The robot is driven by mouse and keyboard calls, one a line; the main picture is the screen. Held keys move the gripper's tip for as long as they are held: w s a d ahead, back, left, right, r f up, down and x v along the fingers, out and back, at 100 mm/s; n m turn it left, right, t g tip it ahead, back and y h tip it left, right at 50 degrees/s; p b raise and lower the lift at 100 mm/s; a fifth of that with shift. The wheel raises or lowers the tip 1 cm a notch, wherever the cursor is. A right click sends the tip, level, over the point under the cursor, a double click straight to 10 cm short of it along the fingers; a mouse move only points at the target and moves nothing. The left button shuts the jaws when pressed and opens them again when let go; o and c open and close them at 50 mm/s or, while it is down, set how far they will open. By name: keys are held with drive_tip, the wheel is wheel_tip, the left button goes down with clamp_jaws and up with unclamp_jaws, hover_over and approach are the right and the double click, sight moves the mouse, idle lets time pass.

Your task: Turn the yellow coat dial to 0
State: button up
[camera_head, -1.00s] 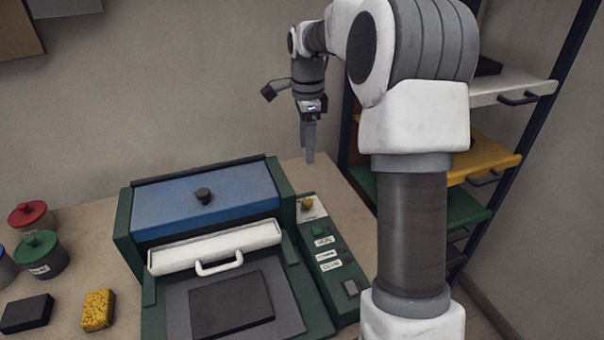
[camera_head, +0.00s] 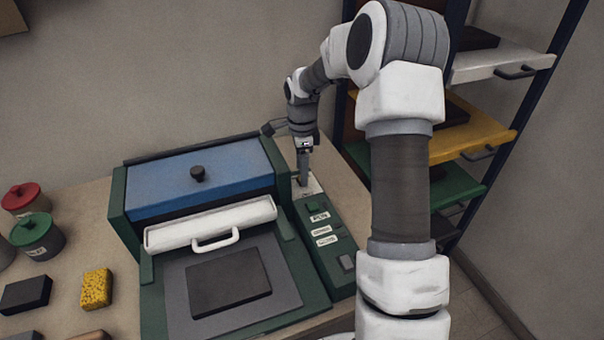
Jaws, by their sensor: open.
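The yellow coat dial sits on the white plate (camera_head: 312,187) at the far end of the machine's green control panel (camera_head: 322,232). My gripper (camera_head: 303,180) points down over this plate, its fingers at the dial. The fingers hide nearly all of the dial, so its setting cannot be read. Whether the fingers touch the dial is too small to tell.
The machine has a blue lid (camera_head: 200,185) with a black knob and a white handled bar (camera_head: 210,224). A yellow sponge (camera_head: 96,289), black block (camera_head: 26,294) and lidded jars (camera_head: 37,237) stand left. A shelf rack (camera_head: 470,137) stands right.

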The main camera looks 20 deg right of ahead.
drive_tip(key=shift+f, duration=0.95)
clamp_jaws()
